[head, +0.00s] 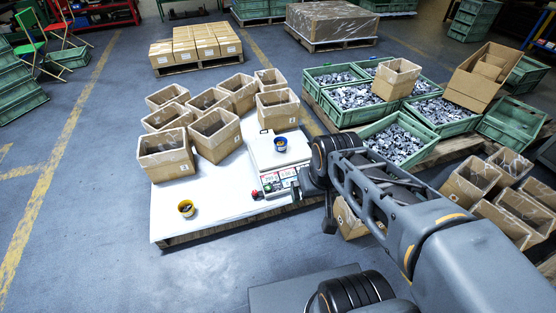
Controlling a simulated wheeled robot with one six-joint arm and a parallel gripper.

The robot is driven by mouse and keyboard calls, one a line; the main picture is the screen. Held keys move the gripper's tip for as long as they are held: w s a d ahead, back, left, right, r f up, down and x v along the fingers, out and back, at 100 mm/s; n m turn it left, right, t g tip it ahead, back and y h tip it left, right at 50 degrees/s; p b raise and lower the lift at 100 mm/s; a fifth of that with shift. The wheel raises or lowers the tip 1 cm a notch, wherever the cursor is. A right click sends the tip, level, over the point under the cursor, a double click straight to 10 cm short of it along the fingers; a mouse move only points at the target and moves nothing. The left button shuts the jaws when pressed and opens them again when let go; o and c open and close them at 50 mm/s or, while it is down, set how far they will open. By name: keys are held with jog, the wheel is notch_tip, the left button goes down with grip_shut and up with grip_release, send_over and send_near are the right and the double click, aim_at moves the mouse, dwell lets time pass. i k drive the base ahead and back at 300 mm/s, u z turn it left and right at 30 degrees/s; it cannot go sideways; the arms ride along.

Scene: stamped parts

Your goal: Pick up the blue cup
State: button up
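The blue cup (281,144) is small and stands upright on a white flat-topped machine (262,158) at the right end of the white-topped pallet table (222,222). Its rim looks yellowish or orange. My arm reaches in from the lower right, and its bulky joint is just right of the machine. A dark end part hangs below that joint, seemingly my gripper (328,224), right of and nearer than the cup and apart from it. Its fingers are too small and dark to tell open from shut.
Green crates (391,158) of metal parts stand right. The table's front middle is clear.

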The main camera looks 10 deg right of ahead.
aim_at(280, 144)
jog(key=u, duration=0.35)
jog(key=k, duration=0.4)
jog(key=z, duration=0.25)
jog(key=i, duration=0.7)
jog(key=u, duration=0.45)
jog(key=i, duration=0.85)
jog(key=u, duration=0.9)
